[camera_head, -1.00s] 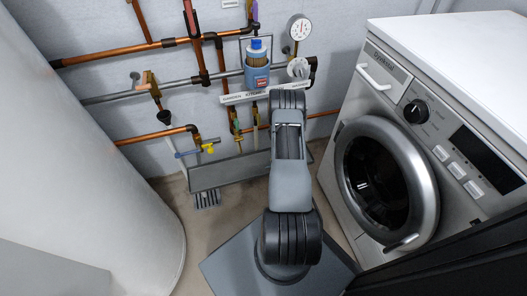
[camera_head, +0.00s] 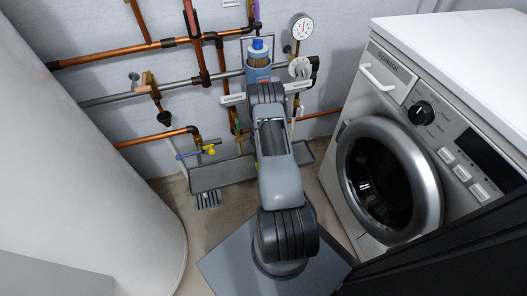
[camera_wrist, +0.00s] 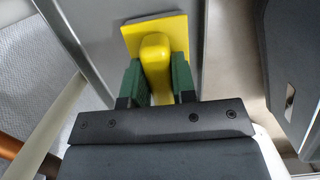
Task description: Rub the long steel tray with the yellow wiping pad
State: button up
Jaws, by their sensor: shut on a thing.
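The yellow wiping pad (camera_wrist: 176,29) shows in the wrist view, a flat square plate with a rounded handle. My gripper (camera_wrist: 157,80) has its green fingers shut on the handle. The long steel tray (camera_head: 208,179) lies low along the wall in the head view, partly hidden behind my arm. In the wrist view the tray's grey surface (camera_wrist: 92,40) lies behind the pad. I cannot tell whether the pad touches it. My gripper and the pad are hidden behind my arm in the head view.
Copper and steel pipes with valves (camera_head: 152,92), a blue-capped filter (camera_head: 258,62) and a gauge (camera_head: 301,27) are on the wall above the tray. A washing machine (camera_head: 392,170) stands at right and a large white cylinder (camera_head: 90,150) at left. A floor drain (camera_head: 208,200) lies before the tray.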

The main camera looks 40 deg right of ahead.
jog(key=shift+w+a+r+p, duration=0.2)
jog(key=shift+r+p, duration=0.1)
jog(key=shift+p, duration=0.1)
notch_tip(320, 180, up, 3)
jog(key=shift+s+f+p, duration=0.1)
jog(key=shift+s+p, duration=0.05)
jog(key=shift+p, duration=0.5)
jog(key=shift+r+p, duration=2)
jog(key=shift+r, duration=0.4)
